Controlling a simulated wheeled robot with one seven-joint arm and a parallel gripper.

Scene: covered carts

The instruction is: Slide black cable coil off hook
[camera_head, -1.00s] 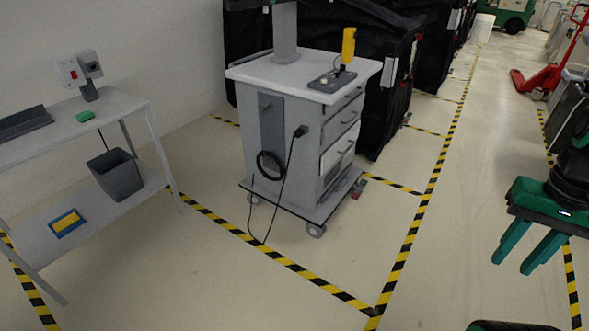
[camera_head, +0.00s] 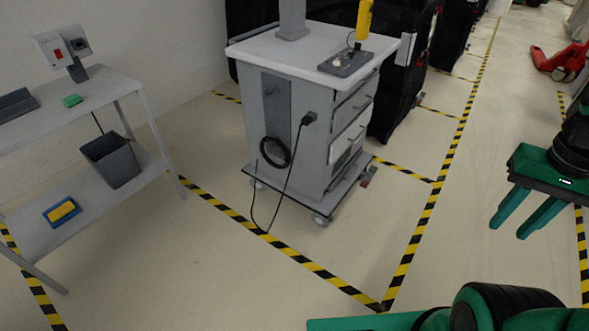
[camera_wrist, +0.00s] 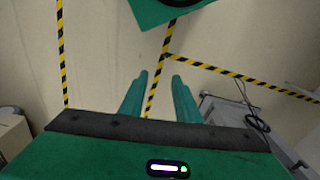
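The black cable coil (camera_head: 277,152) is a small dark ring on the grey side panel of a white and grey cart (camera_head: 320,130). A peg shows higher on the panel; whether the coil touches a hook is too small to tell. A thin black cable runs from a plug on the cart down to the floor. The coil also shows in the wrist view (camera_wrist: 257,122), at the right. My gripper (camera_head: 507,226) is at the right of the head view, far from the cart. Its green fingers are apart and empty; they also show in the wrist view (camera_wrist: 160,85).
A grey table (camera_head: 135,88) with a lower shelf, bin (camera_head: 111,160) and blue-yellow item (camera_head: 62,211) stands at left. Black covered carts (camera_head: 405,95) stand behind. A red pallet jack (camera_head: 562,62) is at upper right. Striped floor tape crosses open floor between my gripper and the cart.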

